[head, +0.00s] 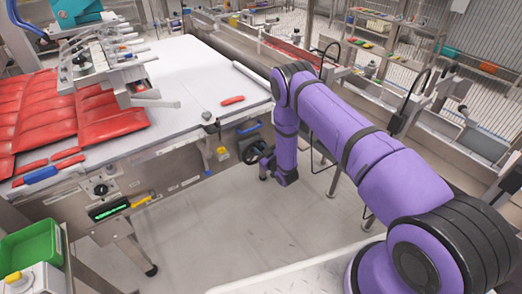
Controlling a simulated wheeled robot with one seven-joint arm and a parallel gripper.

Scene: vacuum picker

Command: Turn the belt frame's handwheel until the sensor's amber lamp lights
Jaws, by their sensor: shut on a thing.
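The belt frame (140,165) runs along the left, with a white belt on top. A dark round part that looks like the handwheel (252,152) sits low on the frame's side, below a blue part. My gripper (265,165) is at its right side, low down at the end of my purple arm. It is shut on what appears to be the handwheel's rim; the fingers are small and partly hidden by my wrist. A small grey device on the belt's near edge (209,122) may be the sensor. I cannot make out a lit amber lamp on it.
Red packs (60,110) lie on the belt's left, under a picker head (100,62). One red piece (232,100) lies apart. A green bin (32,250) stands front left. The floor (230,230) before the frame is clear.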

